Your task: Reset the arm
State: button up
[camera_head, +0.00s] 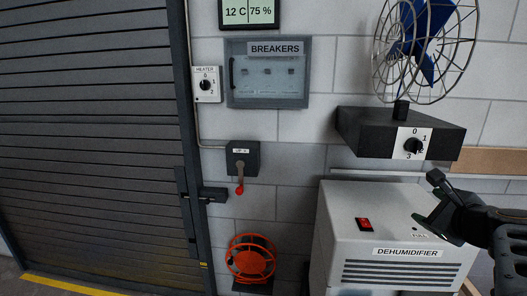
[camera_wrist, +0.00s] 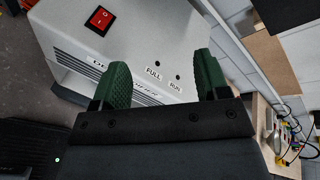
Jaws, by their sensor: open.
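My gripper (camera_head: 426,200) is at the right of the head view, in front of the top of the white dehumidifier (camera_head: 400,270) and below the fan's dark box. Its jaws are apart with nothing between them. In the wrist view the two green fingers of my gripper (camera_wrist: 162,75) stand open, with the dehumidifier (camera_wrist: 130,35) beyond them. Its red rocker switch (camera_wrist: 99,19) and the FULL and RUN labels show there. I cannot tell how far the fingertips are from its surface.
A caged fan with a dial box (camera_head: 370,137) is above my gripper. On the wall are a breaker panel (camera_head: 267,92), a heater dial (camera_head: 206,85), a lever switch (camera_head: 243,157) and an orange reel (camera_head: 250,260). A grey shutter (camera_head: 90,130) fills the left. Cables (camera_wrist: 295,140) show at lower right.

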jog(key=s+a+f+n+g+p, duration=0.1)
jog(key=s+a+f+n+g, duration=0.2)
jog(key=a+n, duration=0.4)
jog(key=s+a+f+n+g+p, duration=0.2)
jog(key=a+f+n, duration=0.4)
jog(key=n, duration=0.5)
jog(key=s+a+f+n+g+p, duration=0.2)
jog(key=s+a+f+n+g, duration=0.2)
jog(key=a+n, duration=0.5)
jog(key=shift+s+a+f+g+y, duration=0.15)
jog(key=shift+s+a+g+y, duration=0.25)
jog(key=shift+s+g, duration=0.35)
